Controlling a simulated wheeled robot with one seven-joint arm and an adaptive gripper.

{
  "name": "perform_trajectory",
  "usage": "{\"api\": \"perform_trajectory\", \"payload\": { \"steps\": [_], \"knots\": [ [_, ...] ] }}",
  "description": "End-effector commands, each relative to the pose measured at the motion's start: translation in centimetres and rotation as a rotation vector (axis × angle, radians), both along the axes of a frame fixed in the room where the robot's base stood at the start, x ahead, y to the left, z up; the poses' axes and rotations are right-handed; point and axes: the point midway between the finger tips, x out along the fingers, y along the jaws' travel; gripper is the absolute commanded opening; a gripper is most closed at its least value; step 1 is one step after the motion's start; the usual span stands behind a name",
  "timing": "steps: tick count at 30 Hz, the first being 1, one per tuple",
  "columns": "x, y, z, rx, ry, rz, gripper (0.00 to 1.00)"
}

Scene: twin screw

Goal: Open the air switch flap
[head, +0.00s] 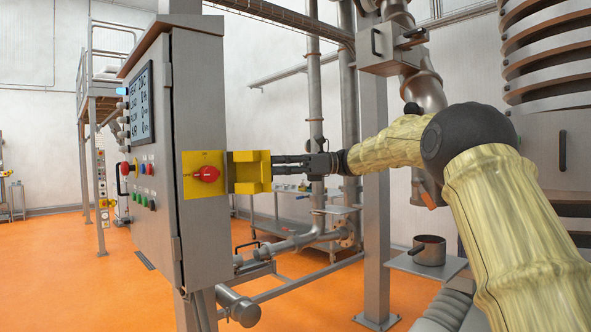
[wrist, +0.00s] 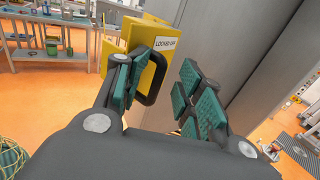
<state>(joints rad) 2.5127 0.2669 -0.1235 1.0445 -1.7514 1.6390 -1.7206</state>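The air switch is a yellow plate with a red rotary knob (head: 205,174) on the side of the grey cabinet. Its yellow flap (head: 250,171) stands swung out to the right, and the knob is uncovered. In the wrist view the flap (wrist: 150,76) shows a "LOCKED OFF" label and a black handle (wrist: 155,84). My gripper (head: 275,166) is right beside the flap's outer side. In the wrist view its fingers (wrist: 165,70) are spread apart, with the handle between them, closer to the left finger. I cannot tell whether that finger touches the flap or handle.
The grey control cabinet (head: 205,245) carries a screen (head: 141,104) and several buttons on its front. Steel pipes and a post (head: 375,230) stand behind my arm. A small pot (head: 429,250) sits on a shelf at the lower right. Orange floor is open at left.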

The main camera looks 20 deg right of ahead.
Motion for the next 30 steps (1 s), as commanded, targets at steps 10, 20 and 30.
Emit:
{"api": "perform_trajectory", "payload": {
  "steps": [10,20,30],
  "knots": [
    [0.0,0.7,0.0,-0.006,0.001,0.001,0.32],
    [0.0,0.1,-0.1,-0.001,0.0,0.002,0.32],
    [0.1,-1.4,-0.3,0.01,0.0,0.0,0.32]
  ]
}}
